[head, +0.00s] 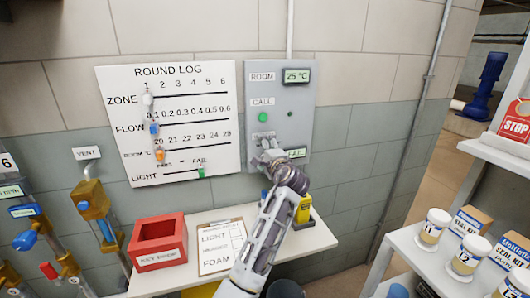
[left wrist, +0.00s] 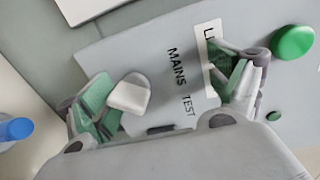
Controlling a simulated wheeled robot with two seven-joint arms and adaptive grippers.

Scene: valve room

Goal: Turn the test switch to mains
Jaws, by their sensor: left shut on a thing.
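My left gripper (head: 268,157) is at the panel's lower left and covers the test switch in the head view. In the left wrist view the words MAINS (left wrist: 177,68) and TEST (left wrist: 188,106) show on the panel between the fingers of my left gripper (left wrist: 170,90). A pale block (left wrist: 130,95), apparently the switch's lever, is against the left finger. The gripper is shut on the switch; its exact setting is unclear. My right gripper is out of view.
A green CALL button (head: 263,117) sits just above the gripper. A ROUND LOG board (head: 185,75) hangs to the left. Below, a shelf holds a red key box (head: 158,240), a clipboard (head: 222,245) and a yellow device (head: 303,210). A white rack with jars stands at right.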

